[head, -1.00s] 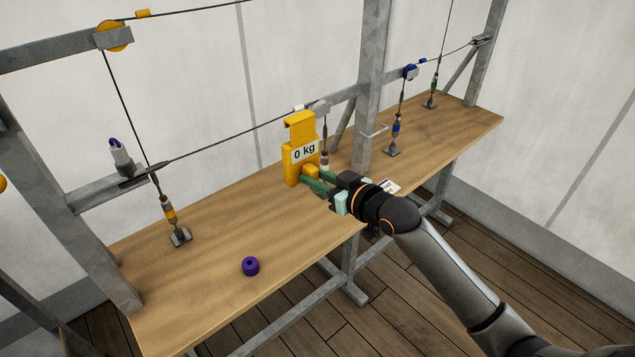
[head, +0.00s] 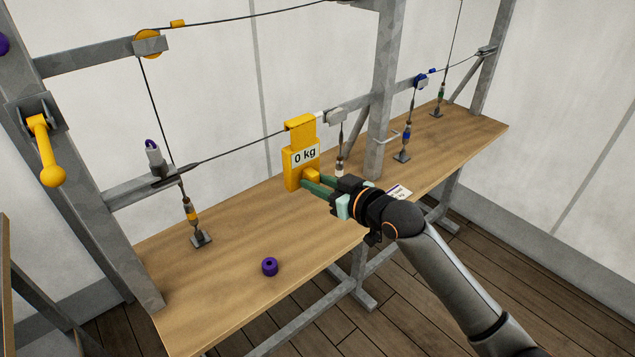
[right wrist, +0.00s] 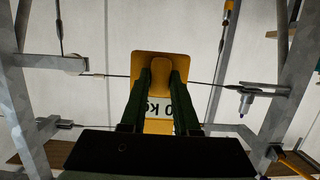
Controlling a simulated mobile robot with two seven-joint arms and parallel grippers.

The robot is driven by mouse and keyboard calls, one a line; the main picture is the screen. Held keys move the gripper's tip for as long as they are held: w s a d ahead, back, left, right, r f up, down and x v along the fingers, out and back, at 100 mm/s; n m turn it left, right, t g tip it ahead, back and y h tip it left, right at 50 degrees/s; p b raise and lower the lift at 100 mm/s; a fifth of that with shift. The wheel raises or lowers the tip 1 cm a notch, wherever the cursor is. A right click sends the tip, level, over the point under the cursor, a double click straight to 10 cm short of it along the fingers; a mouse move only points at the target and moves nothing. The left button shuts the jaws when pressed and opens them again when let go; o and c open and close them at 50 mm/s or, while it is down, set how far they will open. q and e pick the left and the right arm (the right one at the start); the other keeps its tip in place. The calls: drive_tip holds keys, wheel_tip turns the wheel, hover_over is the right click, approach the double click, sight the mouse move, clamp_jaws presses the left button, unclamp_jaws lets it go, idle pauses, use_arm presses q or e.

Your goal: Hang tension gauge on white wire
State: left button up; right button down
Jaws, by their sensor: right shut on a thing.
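The yellow tension gauge (head: 291,172), with a white "0 kg" label and a hooked top, is upright above the bench. My right gripper (head: 312,182) is shut on its front; the dark green fingers also show on the gauge in the right wrist view (right wrist: 160,85). The white wire (head: 250,144) is a dark line with a white tag (head: 321,114) just right of the gauge. It runs across at the height of the gauge's hook and emerges on both sides in both views. Whether the hook bears on it is hidden. My left gripper is not in view.
A metal post (head: 383,80) stands right of the gauge. A yellow lever (head: 45,150) is on the left post. Other wires have yellow, blue and green markings.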

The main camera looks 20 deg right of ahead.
drive_tip(key=shift+w, duration=0.1)
drive_tip(key=shift+w+a+f+b, duration=0.3)
drive_tip(key=shift+w+f+b, duration=0.25)
drive_tip(key=shift+w, duration=0.25)
drive_tip(key=shift+w+a+f+b, duration=0.3)
drive_tip(key=shift+w+f+b, duration=0.2)
drive_tip(key=shift+w+f, duration=0.25)
drive_tip(key=shift+w+a+f+b, duration=0.3)
drive_tip(key=shift+w+f+b, duration=0.25)
drive_tip(key=shift+w, duration=0.4)
drive_tip(key=shift+p, duration=0.35)
drive_tip(key=shift+p, duration=0.35)
drive_tip(key=shift+w+a, duration=0.1)
drive_tip(key=shift+w, duration=0.05)
